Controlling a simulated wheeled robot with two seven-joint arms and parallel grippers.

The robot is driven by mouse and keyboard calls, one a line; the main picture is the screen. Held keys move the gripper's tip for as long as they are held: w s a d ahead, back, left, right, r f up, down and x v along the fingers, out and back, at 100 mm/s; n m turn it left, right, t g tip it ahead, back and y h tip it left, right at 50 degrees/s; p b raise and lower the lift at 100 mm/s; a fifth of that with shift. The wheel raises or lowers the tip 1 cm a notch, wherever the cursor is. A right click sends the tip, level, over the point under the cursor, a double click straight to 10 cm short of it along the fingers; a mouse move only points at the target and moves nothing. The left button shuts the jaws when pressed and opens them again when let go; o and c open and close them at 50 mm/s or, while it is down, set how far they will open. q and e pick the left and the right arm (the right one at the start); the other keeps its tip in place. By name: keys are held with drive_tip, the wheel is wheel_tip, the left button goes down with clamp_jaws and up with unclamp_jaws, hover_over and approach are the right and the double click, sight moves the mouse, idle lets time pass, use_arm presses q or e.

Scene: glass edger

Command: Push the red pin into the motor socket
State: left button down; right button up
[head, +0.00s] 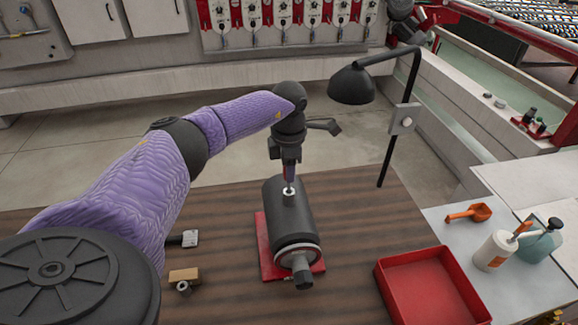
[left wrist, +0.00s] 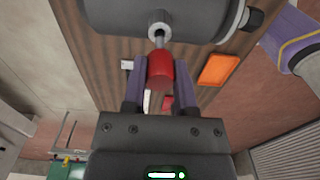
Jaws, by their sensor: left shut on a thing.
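The dark grey motor (head: 290,220) lies on a red base (head: 265,262) on the wooden table. Its socket (head: 289,191) is a light metal ring on top, also seen in the left wrist view (left wrist: 160,18). My left gripper (head: 289,171) is directly above the socket, pointing down. In the left wrist view its two purple fingers are shut on the red pin (left wrist: 160,70). The pin's thin metal shaft reaches the socket's mouth; how deep it sits I cannot tell. The red part stands clear of the ring. My right gripper is not in view.
A red tray (head: 432,290) is at the table's right. A tan block (head: 184,275) and a small light metal piece (head: 190,238) lie left of the motor. A black lamp (head: 352,85) stands behind to the right. Bottles (head: 495,250) and an orange scoop (head: 470,213) are on the side bench.

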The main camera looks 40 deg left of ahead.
sight(289, 188)
use_arm(q)
drive_tip(key=shift+f+b, duration=1.8)
drive_tip(key=shift+f, duration=0.45)
drive_tip(key=shift+c, duration=1.6)
unclamp_jaws()
wheel_tip(289, 188, up, 10)
drive_tip(key=shift+b, duration=0.4)
